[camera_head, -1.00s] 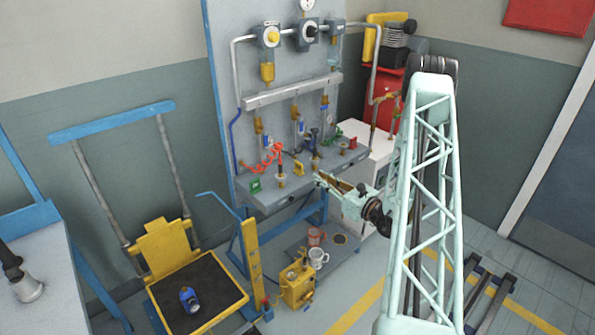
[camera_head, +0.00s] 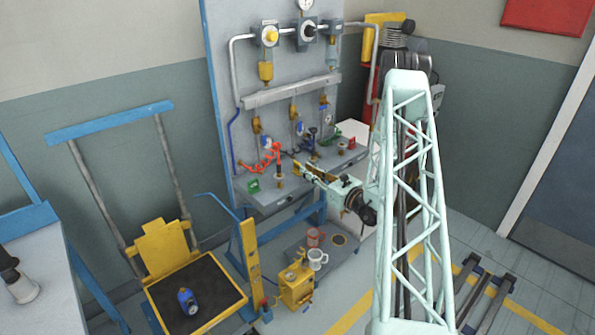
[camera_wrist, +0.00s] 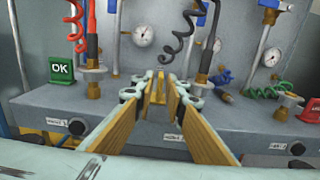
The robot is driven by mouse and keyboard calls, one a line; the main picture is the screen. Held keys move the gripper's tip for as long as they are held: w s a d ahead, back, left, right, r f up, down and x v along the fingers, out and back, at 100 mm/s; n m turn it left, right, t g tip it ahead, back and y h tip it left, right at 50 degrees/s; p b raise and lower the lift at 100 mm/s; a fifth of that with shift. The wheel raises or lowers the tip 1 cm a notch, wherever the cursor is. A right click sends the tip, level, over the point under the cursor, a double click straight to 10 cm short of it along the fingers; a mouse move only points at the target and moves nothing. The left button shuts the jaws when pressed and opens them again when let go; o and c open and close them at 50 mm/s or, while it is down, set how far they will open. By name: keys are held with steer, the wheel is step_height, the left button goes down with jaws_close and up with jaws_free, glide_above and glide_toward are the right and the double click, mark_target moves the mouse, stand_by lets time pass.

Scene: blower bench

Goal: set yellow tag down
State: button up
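The yellow tag (camera_head: 297,168) stands on the grey bench shelf (camera_head: 272,200), right of the green OK tag (camera_head: 253,186). My gripper (camera_head: 296,168) reaches in from the right, with its fingertips at the yellow tag. In the wrist view my gripper's (camera_wrist: 172,92) two fingers run forward with a clear gap between their tan inner faces. The yellow tag (camera_wrist: 173,88) shows narrow between the far fingertips, partly hidden by them. Contact with it cannot be told. The green OK tag (camera_wrist: 61,89) stands to the left.
A red coiled hose (camera_wrist: 76,25) hangs left and a black coiled hose (camera_wrist: 203,40) hangs just beyond the fingertips. A green coiled hose (camera_wrist: 300,78) is at right. Brass fittings (camera_wrist: 93,82) stand on the shelf. Gauges and pipes line the panel behind.

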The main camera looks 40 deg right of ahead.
mark_target(297, 162)
steer(key=shift+w, duration=0.75)
steer(key=shift+w, duration=0.1)
steer(key=shift+w+f+b, duration=0.15)
steer(key=shift+w+b, duration=0.55)
steer(key=shift+w, duration=1.8)
steer(key=shift+c, duration=0.9)
jaws_close()
